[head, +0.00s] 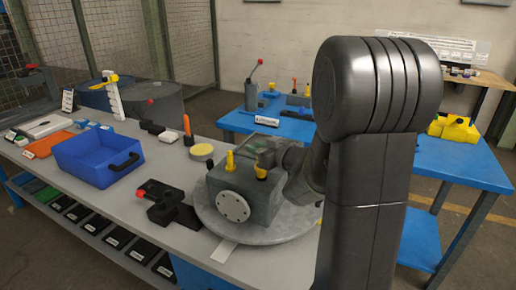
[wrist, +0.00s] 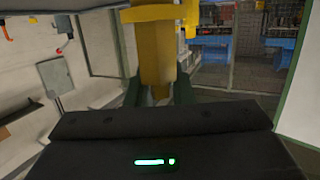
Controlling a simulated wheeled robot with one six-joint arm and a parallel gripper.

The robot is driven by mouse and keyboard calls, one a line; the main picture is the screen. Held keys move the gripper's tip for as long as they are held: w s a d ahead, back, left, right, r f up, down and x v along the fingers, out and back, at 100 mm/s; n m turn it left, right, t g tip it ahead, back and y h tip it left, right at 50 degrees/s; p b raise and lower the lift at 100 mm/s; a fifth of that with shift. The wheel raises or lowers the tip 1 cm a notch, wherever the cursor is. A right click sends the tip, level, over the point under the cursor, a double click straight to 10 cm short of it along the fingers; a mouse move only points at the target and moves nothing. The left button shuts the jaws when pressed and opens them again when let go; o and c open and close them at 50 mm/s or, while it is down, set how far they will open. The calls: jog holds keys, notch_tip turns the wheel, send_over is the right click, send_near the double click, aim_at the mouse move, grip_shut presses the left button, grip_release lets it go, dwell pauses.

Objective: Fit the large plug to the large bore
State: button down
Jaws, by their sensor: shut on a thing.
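A grey housing block (head: 245,195) with a round bolted flange on its front sits on a round grey plate. One yellow plug (head: 230,161) stands upright at the left of the block's top. Another yellow plug (head: 261,172) shows just below my gripper (head: 268,155), over the right part of the block's top. In the wrist view, my gripper (wrist: 158,92) is shut on a yellow plug (wrist: 157,65) with a wider collar. I cannot tell whether this plug touches the block or sits in a bore. The bores are hidden.
The round plate (head: 295,227) stands on the grey bench. A black clamp with a red knob (head: 165,205), a yellow-topped round tin (head: 201,150) and a blue bin (head: 97,155) are to the left. My arm hides the right side. Bench space before the bin is clear.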

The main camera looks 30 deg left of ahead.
aim_at(261, 174)
jog(key=shift+f+b, duration=1.4)
jog(key=shift+f, duration=0.45)
jog(key=c, duration=1.2)
grip_release()
jog(key=shift+o, duration=0.2)
jog(key=v, duration=1.4)
jog(key=shift+a, duration=0.2)
jog(key=x, duration=1.3)
jog(key=shift+w+a, duration=0.1)
jog(key=shift+a, duration=0.15)
jog(key=shift+r, duration=0.15)
